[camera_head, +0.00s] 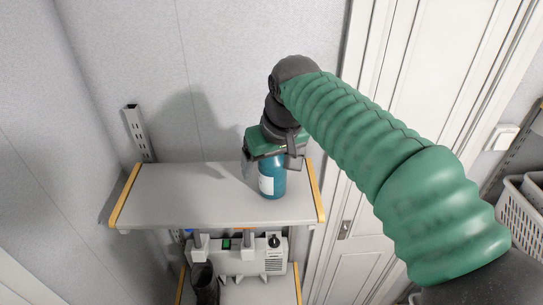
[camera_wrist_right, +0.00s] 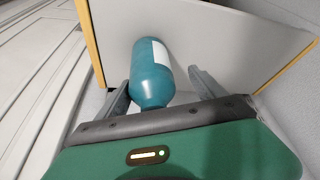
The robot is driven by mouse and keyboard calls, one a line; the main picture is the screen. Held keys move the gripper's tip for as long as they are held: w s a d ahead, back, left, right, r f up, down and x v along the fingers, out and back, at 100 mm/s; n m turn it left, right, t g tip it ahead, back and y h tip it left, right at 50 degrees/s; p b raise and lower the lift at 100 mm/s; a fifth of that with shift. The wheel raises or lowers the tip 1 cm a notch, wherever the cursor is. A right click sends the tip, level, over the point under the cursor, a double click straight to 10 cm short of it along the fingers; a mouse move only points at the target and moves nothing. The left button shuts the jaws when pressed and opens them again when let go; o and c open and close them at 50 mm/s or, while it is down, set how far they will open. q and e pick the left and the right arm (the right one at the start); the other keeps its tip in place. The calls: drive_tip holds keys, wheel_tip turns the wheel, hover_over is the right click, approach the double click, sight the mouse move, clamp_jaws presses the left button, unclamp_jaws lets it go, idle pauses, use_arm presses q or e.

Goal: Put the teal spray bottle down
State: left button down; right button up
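The teal spray bottle (camera_head: 272,178) has a white label and is upright over the grey shelf board (camera_head: 170,199). Its base appears to rest on the board near the right end. My right gripper (camera_head: 275,160) is over the bottle's upper part and hides its top. In the right wrist view the bottle (camera_wrist_right: 152,75) lies between the two fingers (camera_wrist_right: 160,88). The left finger is close beside it, and a clear gap shows at the right finger, so the gripper is open. My left gripper is out of view.
The board has yellow end edges (camera_head: 315,192) and bare room on its left. Below it are a pale device (camera_head: 230,260) and a dark object (camera_head: 205,285). A wall upright (camera_head: 138,130) stands at the left. A white door (camera_head: 430,70) and a basket (camera_head: 522,205) are at the right.

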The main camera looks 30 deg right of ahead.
drive_tip(key=b+v, duration=0.1)
drive_tip(key=v, duration=1.1)
drive_tip(key=shift+d, duration=0.2)
drive_tip(key=shift+d, duration=0.25)
